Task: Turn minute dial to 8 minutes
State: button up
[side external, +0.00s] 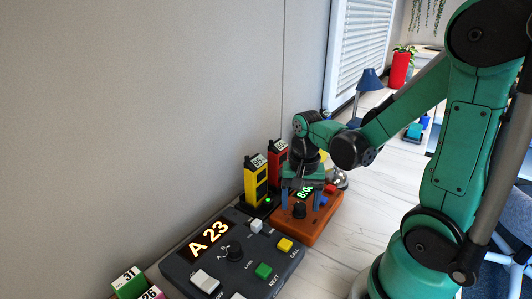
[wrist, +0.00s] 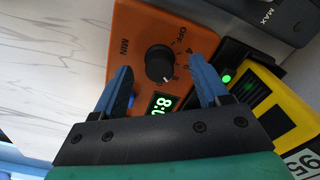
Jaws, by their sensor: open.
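The orange timer box (side external: 318,228) stands on the light counter, with a round black minute dial (side external: 299,211) on its top. In the wrist view the dial (wrist: 159,62) has a pale pointer mark toward its lower right, and the labels MIN, OFF and 4 show around it. The green display (wrist: 161,104) starts with 8:0; its last digit is hidden by my gripper. My gripper (side external: 300,202) is over the box, its two blue fingers open. In the wrist view the fingers of my gripper (wrist: 160,66) are on either side of the dial, apart from it.
A yellow radio (side external: 255,181) and a red radio (side external: 277,162) stand in a charger just left of the box. A dark console (side external: 290,262) with a lit A 23 display, a knob and buttons lies in front. Bare counter (side external: 340,252) is to the right.

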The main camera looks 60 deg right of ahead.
aim_at(300, 205)
jog(key=shift+r, duration=2.55)
jog(key=w+a+r+n+t, duration=0.3)
jog(key=a+n+t, duration=0.4)
jog(key=n, duration=0.5)
jog(key=shift+w+a+r, duration=0.3)
jog(key=shift+a+r, duration=0.15)
jog(key=shift+a, duration=0.6)
